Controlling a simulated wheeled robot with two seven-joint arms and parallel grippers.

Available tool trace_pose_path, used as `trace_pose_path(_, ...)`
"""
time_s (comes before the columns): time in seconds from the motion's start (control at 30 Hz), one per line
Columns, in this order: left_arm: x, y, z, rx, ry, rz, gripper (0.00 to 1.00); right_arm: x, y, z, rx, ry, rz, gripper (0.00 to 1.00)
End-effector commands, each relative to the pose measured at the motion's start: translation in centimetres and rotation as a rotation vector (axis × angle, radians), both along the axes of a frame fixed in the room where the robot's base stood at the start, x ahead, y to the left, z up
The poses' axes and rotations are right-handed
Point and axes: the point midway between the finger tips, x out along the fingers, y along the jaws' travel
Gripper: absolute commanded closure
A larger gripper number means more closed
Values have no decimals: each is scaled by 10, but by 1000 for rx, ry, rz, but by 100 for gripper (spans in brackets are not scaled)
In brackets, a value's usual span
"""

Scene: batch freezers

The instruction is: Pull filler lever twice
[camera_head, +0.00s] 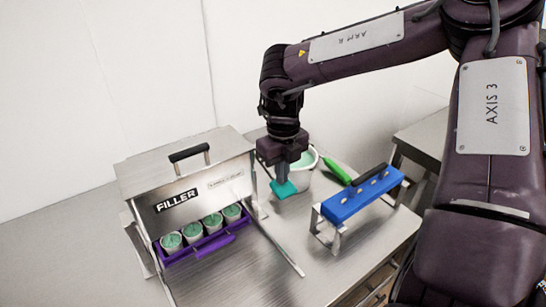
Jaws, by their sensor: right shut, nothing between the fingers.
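The metal filler (140,180) stands on the left of the table, with a "FILLER" label on its sloped front. A black handle (189,153) stands up from its top; I cannot tell for sure whether this is the lever. A purple tray (215,246) with several cups of green filling (192,232) sits at the filler's lower front. My right gripper (283,180) points down to the right of the filler, apart from the black handle. It is shut and empty, with a teal piece at its lower end. My left gripper is out of view.
A pale pot (308,160) with green contents stands behind my right gripper, partly hidden. A green handle (337,171) lies beside it. A blue bar on a metal stand (362,195) is to the right. The table's front middle (300,285) is clear.

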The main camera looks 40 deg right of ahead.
Motion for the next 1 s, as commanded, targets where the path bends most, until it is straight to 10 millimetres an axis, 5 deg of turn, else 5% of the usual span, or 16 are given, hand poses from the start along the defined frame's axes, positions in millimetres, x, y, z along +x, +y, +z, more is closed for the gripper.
trace_pose_path(1.0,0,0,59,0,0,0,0,0,0,77,0,1,0,100)
